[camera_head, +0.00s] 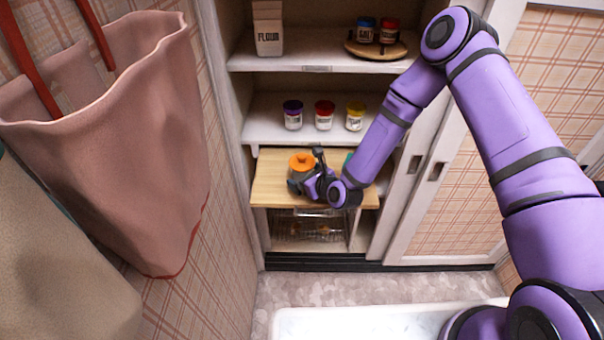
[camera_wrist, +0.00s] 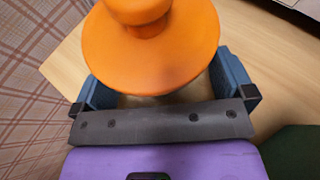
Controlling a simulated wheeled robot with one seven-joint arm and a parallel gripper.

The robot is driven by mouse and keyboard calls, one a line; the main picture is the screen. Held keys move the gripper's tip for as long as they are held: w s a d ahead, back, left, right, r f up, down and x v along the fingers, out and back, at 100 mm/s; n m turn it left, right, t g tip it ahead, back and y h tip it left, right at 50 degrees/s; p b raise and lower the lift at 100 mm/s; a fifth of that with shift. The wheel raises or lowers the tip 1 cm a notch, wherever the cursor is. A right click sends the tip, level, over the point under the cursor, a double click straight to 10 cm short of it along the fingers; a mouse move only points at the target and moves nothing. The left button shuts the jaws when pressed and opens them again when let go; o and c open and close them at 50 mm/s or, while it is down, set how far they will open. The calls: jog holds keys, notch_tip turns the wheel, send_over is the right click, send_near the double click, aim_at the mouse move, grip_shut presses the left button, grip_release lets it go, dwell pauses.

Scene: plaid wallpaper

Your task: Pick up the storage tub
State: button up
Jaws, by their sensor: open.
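The storage tub (camera_head: 302,163) has an orange lid with a knob and stands on a pull-out wooden shelf in the cupboard. In the wrist view its orange lid (camera_wrist: 150,50) fills the top middle. My gripper (camera_head: 309,184) is at the tub, coming from the right in the head view. In the wrist view its two blue-grey fingers (camera_wrist: 160,85) are spread, one on each side of the tub below the lid. The lid hides most of the tub's body and the fingertips, so I cannot tell whether the fingers touch it.
The wooden shelf (camera_head: 268,190) has bare room left of the tub. A green thing (camera_wrist: 295,155) lies close to my gripper's right. Several jars (camera_head: 324,115) stand on the shelf above. A wire basket (camera_head: 300,230) is below. A pink bag (camera_head: 120,150) hangs at left.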

jog(key=shift+c, duration=0.2)
jog(key=c, duration=0.9)
jog(key=shift+c, duration=0.2)
jog(key=shift+r, duration=0.15)
